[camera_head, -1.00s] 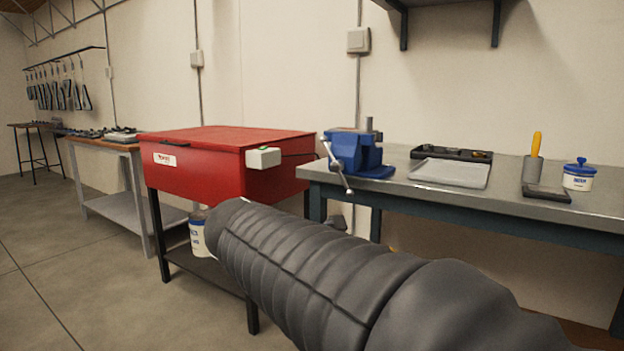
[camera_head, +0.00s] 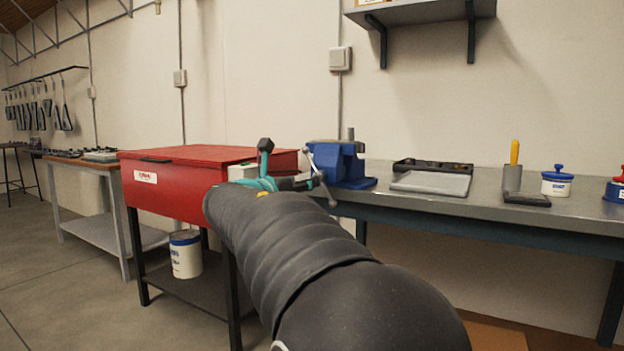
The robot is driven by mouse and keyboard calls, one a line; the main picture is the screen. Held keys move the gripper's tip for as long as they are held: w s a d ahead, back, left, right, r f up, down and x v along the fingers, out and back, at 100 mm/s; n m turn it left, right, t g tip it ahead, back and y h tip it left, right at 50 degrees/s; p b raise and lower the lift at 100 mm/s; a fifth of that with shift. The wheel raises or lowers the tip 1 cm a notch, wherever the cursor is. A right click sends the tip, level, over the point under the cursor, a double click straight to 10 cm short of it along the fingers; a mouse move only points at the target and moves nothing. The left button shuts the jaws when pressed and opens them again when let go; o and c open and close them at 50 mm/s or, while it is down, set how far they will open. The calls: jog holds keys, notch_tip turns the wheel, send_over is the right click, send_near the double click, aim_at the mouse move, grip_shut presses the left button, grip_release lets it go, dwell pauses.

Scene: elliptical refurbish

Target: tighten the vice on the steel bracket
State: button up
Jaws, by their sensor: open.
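The blue vice (camera_head: 340,163) is mounted at the left end of the grey metal workbench (camera_head: 420,206). A grey upright piece, seemingly the steel bracket (camera_head: 350,134), stands up at the vice's top. The vice's metal handle bar (camera_head: 312,163) hangs tilted on its left side. My gripper (camera_head: 286,165), teal with dark fingertips, is open just left of the handle. One finger points up and the other reaches right, close to or overlapping the handle; I cannot tell if they touch. My dark sleeved arm hides part of the gripper and the bench's left end.
A red lidded cabinet (camera_head: 180,185) stands left of the bench, with a white bucket (camera_head: 186,254) on its lower shelf. A tray (camera_head: 432,183), a holder with a yellow-handled tool (camera_head: 513,170) and a blue-lidded jar (camera_head: 557,182) sit right of the vice.

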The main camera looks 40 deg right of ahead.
aim_at(320, 176)
jog(key=x, duration=0.7)
jog(key=shift+d, duration=0.25)
jog(key=shift+w, duration=0.1)
grip_shut()
